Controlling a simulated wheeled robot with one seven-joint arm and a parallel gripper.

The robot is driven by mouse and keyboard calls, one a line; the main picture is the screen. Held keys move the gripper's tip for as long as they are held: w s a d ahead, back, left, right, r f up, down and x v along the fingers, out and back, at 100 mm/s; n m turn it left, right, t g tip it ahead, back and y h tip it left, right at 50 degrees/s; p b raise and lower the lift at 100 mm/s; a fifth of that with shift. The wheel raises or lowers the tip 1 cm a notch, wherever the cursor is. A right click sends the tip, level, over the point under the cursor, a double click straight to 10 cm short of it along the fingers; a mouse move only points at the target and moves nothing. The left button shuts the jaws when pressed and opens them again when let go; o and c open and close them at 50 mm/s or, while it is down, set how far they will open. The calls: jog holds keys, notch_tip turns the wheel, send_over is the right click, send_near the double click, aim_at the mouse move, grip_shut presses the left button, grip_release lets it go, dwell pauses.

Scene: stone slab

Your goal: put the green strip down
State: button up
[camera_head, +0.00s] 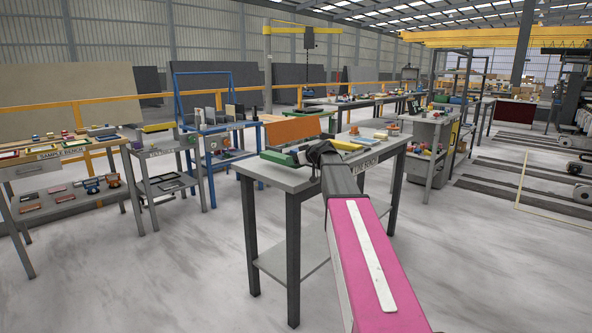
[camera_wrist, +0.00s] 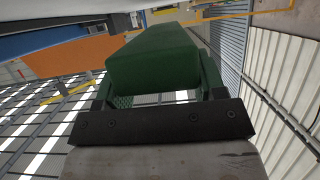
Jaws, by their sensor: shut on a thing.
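The green strip (camera_head: 279,158) is at the near left end of the grey bench in the middle of the head view. In the wrist view the green strip (camera_wrist: 152,56) fills the space between my fingers. My gripper (camera_head: 313,157) is at the strip's right end, at about the height of the bench top, and is mostly hidden behind my arm. In the wrist view my gripper (camera_wrist: 158,88) is shut on the strip. I cannot tell whether the strip touches the bench top.
The grey bench (camera_head: 283,177) has an orange panel (camera_head: 293,130) standing behind the strip. A yellow bar (camera_head: 344,145) and small items lie farther right on it. Bare bench top shows in front of the strip. Other benches stand left and behind.

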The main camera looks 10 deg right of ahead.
aim_at(300, 167)
jog(key=shift+f, duration=2)
jog(key=shift+f, duration=0.1)
jog(key=o, duration=1.2)
jog(key=v, duration=1.2)
jog(key=s+a+f+m+g+h, duration=0.1)
jog(key=s+a+f+m+g, duration=0.25)
jog(key=f, duration=0.65)
jog(key=s+a+f+n+g+h, duration=0.15)
jog(key=s+a+f, duration=0.25)
jog(key=s+f, duration=0.4)
jog(key=s+a+f+m+g+h, duration=0.1)
jog(key=s+f+g, duration=0.1)
jog(key=s+f, duration=0.4)
jog(key=s+a+f+m+g+h, duration=0.1)
jog(key=s+f+m+g+h, duration=0.1)
jog(key=s+f, duration=0.3)
jog(key=s+a+f+m+g+h, duration=0.1)
jog(key=s+f+m+g+h, duration=0.1)
jog(key=s+f, duration=0.4)
jog(key=shift+s+f+h, duration=0.25)
jog(key=shift+s+f, duration=0.1)
jog(key=shift+f, duration=0.45)
